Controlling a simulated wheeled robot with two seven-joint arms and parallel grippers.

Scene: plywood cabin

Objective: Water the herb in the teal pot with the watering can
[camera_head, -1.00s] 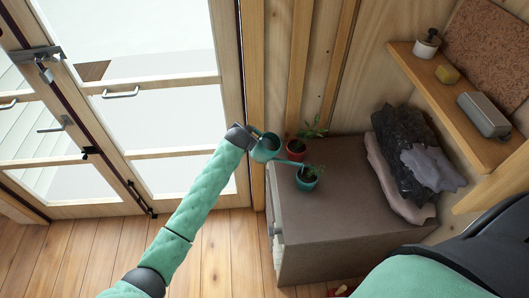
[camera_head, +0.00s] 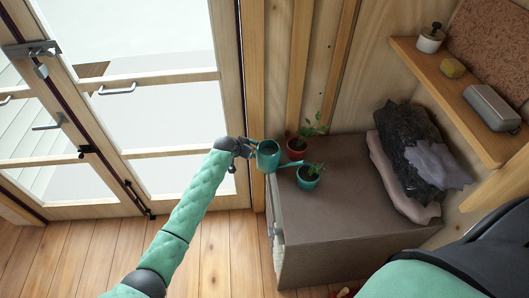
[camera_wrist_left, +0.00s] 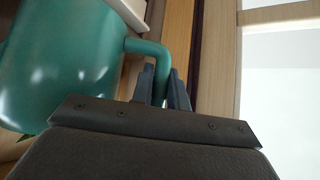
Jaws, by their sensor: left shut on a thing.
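The teal watering can (camera_head: 268,160) is held up at the left edge of the brown cabinet top, near upright, with its spout pointing right towards the teal pot. The teal pot (camera_head: 307,183) with a small green herb (camera_head: 312,170) stands on the cabinet. The spout end is close to the herb; I cannot tell if they touch. My left gripper (camera_head: 250,149) is shut on the can's handle. In the left wrist view the fingers (camera_wrist_left: 166,92) close around the handle, beside the can body (camera_wrist_left: 65,65). My right gripper is out of view.
A red pot (camera_head: 296,153) with a plant stands just behind the teal pot. Folded dark and pink cloths (camera_head: 415,155) lie on the right of the cabinet (camera_head: 345,215). A wall shelf (camera_head: 450,100) holds a white jar, a yellow block and a grey case. Glazed doors are at left.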

